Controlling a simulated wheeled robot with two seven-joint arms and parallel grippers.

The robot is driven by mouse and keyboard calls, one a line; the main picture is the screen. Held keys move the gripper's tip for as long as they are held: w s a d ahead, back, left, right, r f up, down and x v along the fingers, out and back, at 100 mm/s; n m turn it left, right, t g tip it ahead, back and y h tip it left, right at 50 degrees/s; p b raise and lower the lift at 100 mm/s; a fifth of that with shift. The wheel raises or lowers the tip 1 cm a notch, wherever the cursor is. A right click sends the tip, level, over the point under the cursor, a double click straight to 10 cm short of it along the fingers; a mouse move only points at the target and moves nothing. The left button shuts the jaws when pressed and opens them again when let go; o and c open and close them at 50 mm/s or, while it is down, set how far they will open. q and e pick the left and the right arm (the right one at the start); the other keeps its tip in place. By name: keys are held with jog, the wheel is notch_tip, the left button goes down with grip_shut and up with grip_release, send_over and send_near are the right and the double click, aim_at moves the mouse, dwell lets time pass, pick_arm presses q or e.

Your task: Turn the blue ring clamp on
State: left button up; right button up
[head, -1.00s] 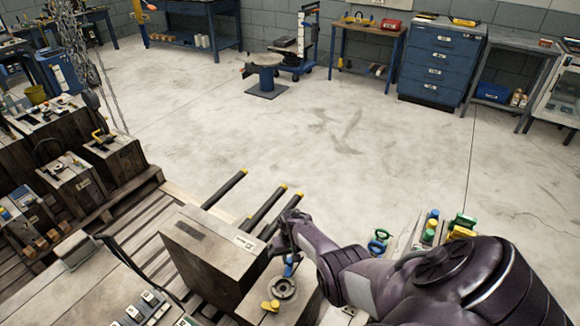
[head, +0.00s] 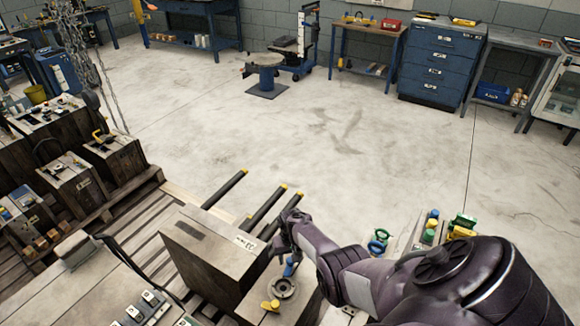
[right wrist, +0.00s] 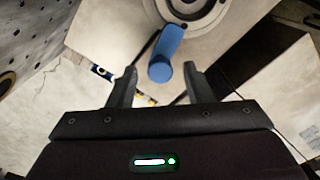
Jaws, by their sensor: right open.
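The blue ring clamp (head: 289,268) shows as a small blue handle at the round metal ring (head: 283,287) on the mould block's face. In the right wrist view the blue handle (right wrist: 168,50) hangs from the ring (right wrist: 190,10), its rounded end towards me. My right gripper (right wrist: 158,78) is open, its two dark fingers one on each side of the handle's end, with gaps visible. In the head view my right gripper (head: 282,250) is just above the handle and partly hides it. My left gripper is not in view.
A yellow clamp (head: 270,305) sits beside the ring. A larger mould block (head: 205,255) with dark yellow-tipped bars stands just left. Green, blue and yellow parts (head: 432,232) lie to the right.

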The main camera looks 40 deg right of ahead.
notch_tip(320, 180, up, 7)
jog(key=p, duration=0.3)
jog(key=shift+r, duration=0.35)
jog(key=shift+d, duration=0.1)
